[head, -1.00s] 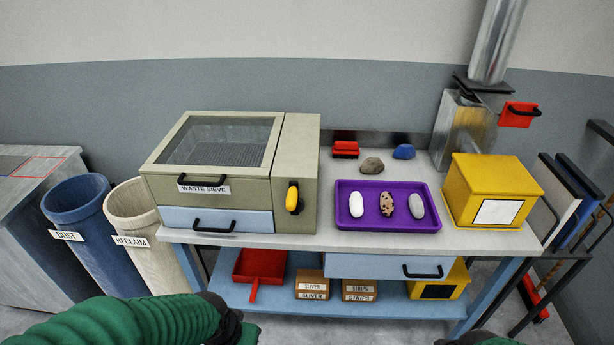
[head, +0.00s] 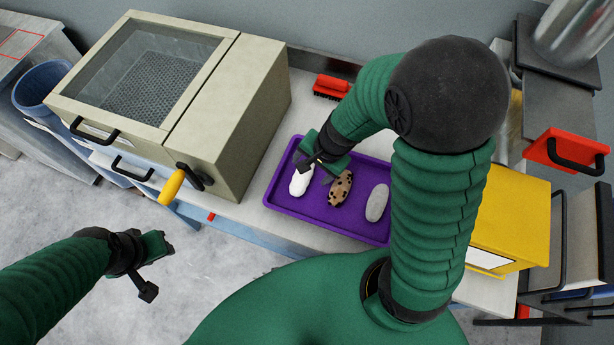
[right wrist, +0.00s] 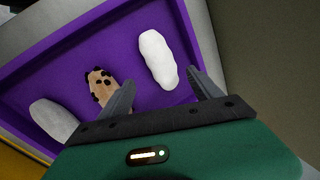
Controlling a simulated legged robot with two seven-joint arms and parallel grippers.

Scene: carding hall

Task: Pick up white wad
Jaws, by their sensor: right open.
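The white wad (head: 301,180) lies at the left end of the purple tray (head: 314,217). It also shows in the right wrist view (right wrist: 158,58), lying beyond and between the fingertips. My right gripper (head: 318,168) is open and empty, low over the tray beside the white wad. In the right wrist view, its two fingers (right wrist: 160,88) point toward the near end of the wad, one on each side.
A spotted brown wad (head: 341,188) and a grey wad (head: 377,203) lie in the same tray, to the right. The waste sieve (head: 180,95) stands left of the tray. A red brush (head: 331,87) is behind, and a yellow box (head: 513,220) stands at the right.

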